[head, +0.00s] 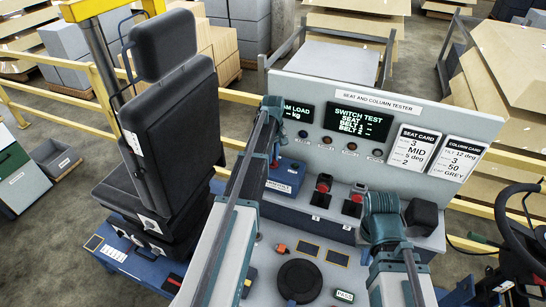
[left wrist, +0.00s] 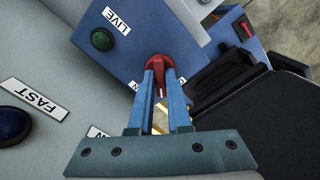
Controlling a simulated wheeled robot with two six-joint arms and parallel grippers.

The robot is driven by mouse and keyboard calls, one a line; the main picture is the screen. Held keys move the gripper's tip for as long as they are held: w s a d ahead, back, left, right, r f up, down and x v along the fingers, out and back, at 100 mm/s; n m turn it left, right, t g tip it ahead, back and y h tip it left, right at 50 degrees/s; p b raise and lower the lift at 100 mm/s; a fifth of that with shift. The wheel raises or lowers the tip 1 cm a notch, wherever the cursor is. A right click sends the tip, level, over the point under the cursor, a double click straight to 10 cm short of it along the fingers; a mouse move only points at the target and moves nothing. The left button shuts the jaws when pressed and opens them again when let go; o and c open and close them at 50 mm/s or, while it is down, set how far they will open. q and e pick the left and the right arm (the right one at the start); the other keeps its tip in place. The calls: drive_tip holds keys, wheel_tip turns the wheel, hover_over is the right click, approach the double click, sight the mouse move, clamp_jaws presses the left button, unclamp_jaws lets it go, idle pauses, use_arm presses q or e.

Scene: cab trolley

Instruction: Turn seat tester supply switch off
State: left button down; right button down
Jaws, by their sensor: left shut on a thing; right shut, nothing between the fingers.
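The seat tester supply switch is a red knob (left wrist: 158,63) on a blue box, seen in the left wrist view. A green lamp (left wrist: 103,39) beside a LIVE label sits on the same face. My left gripper (left wrist: 160,82) is shut on the red knob, one blue finger on each side. Lettering by the knob is mostly hidden by the fingers. In the head view the blue supply box (head: 286,174) stands at the left of the tester console, beside my left gripper (head: 274,158). My right gripper (head: 385,222) is over the console's right part; its fingertips are hidden.
The tester panel (head: 436,118) stands behind the box, with a lit SWITCH TEST screen (head: 358,122) and two cards. Red-topped switches (head: 323,183) stand between my arms. A black seat (head: 170,110) is close on the left; a steering wheel (head: 520,225) is at far right.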

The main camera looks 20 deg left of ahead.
use_arm(q)
drive_tip(key=n, duration=0.4)
drive_tip(key=shift+n, duration=1.7)
drive_tip(key=c, duration=0.9)
unclamp_jaws()
drive_tip(key=shift+o, duration=0.2)
drive_tip(key=shift+r, duration=0.1)
wheel_tip(320, 180, up, 14)
drive_tip(key=p, duration=1.4)
drive_tip(key=shift+f, duration=0.2)
